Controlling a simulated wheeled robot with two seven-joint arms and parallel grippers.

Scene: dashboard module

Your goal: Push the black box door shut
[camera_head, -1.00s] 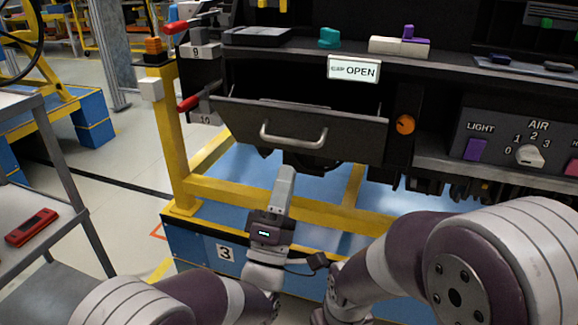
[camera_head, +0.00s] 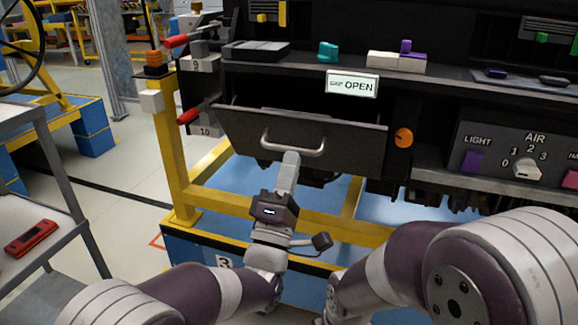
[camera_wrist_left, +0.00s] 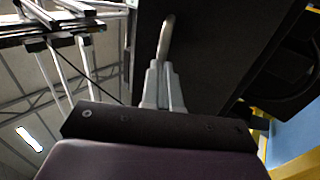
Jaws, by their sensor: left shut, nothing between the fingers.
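The black box door (camera_head: 350,140) is a dark, drop-front panel with a silver bar handle (camera_head: 318,146). It hangs tilted outward at the top, with a dark gap above it. A white sign reading OPEN (camera_head: 352,84) is above it. My left gripper (camera_head: 291,157) is shut, its fingertips at the lower edge of the handle; I cannot tell if they touch. In the left wrist view the shut fingers (camera_wrist_left: 164,72) point at the handle (camera_wrist_left: 166,38) and the dark door face (camera_wrist_left: 205,55). My right arm shows at the lower right, but its gripper is not visible.
An orange knob (camera_head: 403,138) is right of the door, with a LIGHT and AIR panel (camera_head: 515,150) beyond. Red-tipped levers (camera_head: 188,116) and a yellow post (camera_head: 168,140) stand at the left. A grey cart (camera_head: 50,140) carries a red device (camera_head: 31,238).

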